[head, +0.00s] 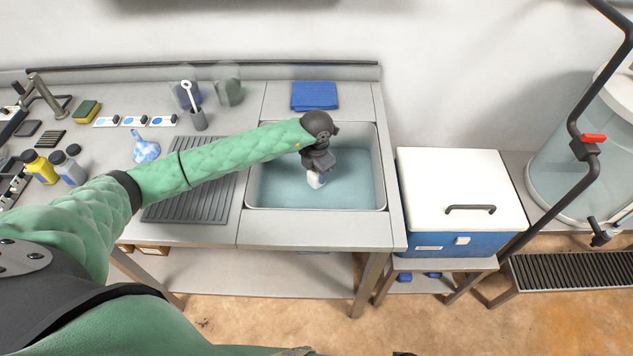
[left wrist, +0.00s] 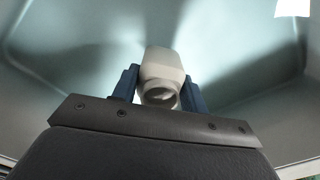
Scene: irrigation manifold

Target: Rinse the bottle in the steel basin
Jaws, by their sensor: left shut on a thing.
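The steel basin (head: 262,187) is set in the counter and has pale blue-green water (head: 345,188) in it. My left arm reaches over it from the left, and my left gripper (head: 316,174) points down inside the basin. It is shut on a white bottle (head: 315,180), whose lower part shows below the gripper. In the left wrist view the bottle (left wrist: 163,65) sits between two blue fingers (left wrist: 160,92), with a round opening towards the camera. I cannot tell how deep the bottle is in the water. My right gripper is not in view.
A ribbed drain mat (head: 160,213) lies left of the basin. A folded blue cloth (head: 314,96) lies behind it. A blue cooler with a white lid (head: 455,180) stands to the right. Bottles, a sponge (head: 86,111) and a brush in a holder (head: 198,120) stand at the left.

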